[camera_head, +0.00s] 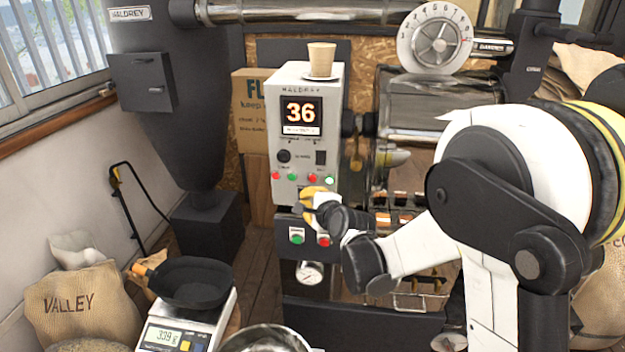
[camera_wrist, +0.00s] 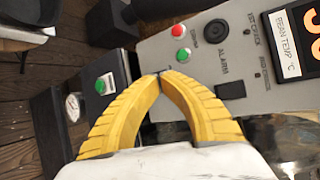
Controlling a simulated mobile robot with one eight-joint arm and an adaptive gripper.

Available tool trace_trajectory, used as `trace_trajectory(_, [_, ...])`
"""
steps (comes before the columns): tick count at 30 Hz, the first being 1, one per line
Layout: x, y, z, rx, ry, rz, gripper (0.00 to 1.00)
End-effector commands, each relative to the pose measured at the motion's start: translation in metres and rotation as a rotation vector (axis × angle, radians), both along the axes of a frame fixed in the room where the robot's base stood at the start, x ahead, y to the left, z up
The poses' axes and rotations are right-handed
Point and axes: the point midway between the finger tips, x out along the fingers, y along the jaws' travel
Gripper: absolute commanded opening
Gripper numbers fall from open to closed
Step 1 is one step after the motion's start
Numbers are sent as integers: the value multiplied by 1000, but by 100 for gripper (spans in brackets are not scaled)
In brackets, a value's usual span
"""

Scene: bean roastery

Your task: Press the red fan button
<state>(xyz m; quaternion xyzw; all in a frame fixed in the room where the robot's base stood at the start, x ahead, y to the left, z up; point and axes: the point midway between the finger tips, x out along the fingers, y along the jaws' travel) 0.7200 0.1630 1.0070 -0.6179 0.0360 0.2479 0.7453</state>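The HALDREY control cabinet (camera_head: 300,130) has a row of small buttons: a left red button (camera_head: 276,175), a left green button (camera_head: 294,176), a right red button (camera_head: 312,177) and a right green button (camera_head: 329,180). A lower dark panel has a larger green button (camera_head: 296,235) and a larger red button (camera_head: 323,240). No fan label is legible. My gripper (camera_head: 309,197) is in front of the cabinet, just below the small row. In the wrist view its yellow fingertips (camera_wrist: 160,76) meet with nothing between them. They hide the lower red button and right-hand small buttons there.
A paper cup (camera_head: 321,58) stands on top of the cabinet. A dial gauge (camera_head: 310,272) sits below the lower panel. A scale (camera_head: 172,335) with a black pan (camera_head: 195,283) is at the front left. Roaster metalwork (camera_head: 412,105) stands right of the cabinet.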

Motion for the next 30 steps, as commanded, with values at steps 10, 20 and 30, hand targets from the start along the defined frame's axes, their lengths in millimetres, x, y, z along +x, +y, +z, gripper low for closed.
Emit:
trace_trajectory(10, [44, -8, 0, 0, 0, 0, 0])
trace_trajectory(20, [54, -11, 0, 1, 0, 0, 0])
trace_trajectory(30, [54, -11, 0, 0, 0, 0, 0])
